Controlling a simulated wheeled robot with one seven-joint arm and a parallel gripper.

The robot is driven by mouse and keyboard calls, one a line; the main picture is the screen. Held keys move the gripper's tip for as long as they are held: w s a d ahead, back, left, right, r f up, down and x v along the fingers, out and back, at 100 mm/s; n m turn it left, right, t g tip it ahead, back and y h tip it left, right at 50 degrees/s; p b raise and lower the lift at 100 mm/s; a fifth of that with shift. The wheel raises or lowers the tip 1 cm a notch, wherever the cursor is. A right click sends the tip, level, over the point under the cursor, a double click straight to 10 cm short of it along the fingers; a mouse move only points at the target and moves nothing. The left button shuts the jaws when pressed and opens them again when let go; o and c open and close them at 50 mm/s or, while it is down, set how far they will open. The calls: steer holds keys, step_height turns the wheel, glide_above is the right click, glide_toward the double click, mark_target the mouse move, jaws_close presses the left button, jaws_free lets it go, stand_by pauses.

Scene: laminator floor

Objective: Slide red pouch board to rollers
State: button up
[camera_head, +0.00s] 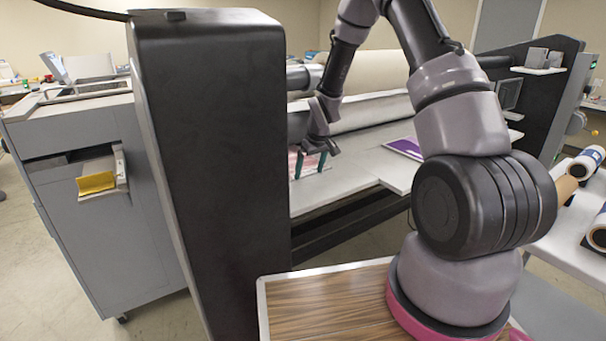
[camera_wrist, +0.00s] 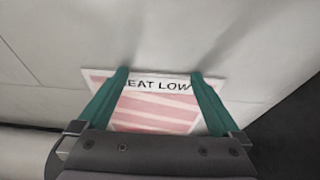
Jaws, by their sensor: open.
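The red pouch board (camera_wrist: 155,115) is a flat white-edged sheet with red and pink stripes and the words "EAT LOW" readable along one edge. It lies on the pale feed table (camera_wrist: 245,35). My gripper (camera_wrist: 160,75) has two green fingers spread apart over the board, one near each side of it. I cannot tell whether the fingers touch it. In the head view my gripper (camera_head: 309,164) points down at the table, with a bit of the board (camera_head: 293,160) showing beside it. The large pale rollers (camera_head: 370,112) run behind the table.
A purple board (camera_head: 405,147) lies on the feed table to the right. A tall black end housing (camera_head: 215,160) stands close on the left and hides part of the table. Film rolls (camera_head: 588,162) rest on a side table at the right. A grey cabinet (camera_head: 90,190) stands at the left.

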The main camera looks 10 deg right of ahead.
steer(key=shift+s+d, duration=0.25)
steer(key=shift+s, duration=0.35)
stand_by(0.4)
steer(key=shift+v, duration=3.15)
steer(key=shift+d, duration=0.1)
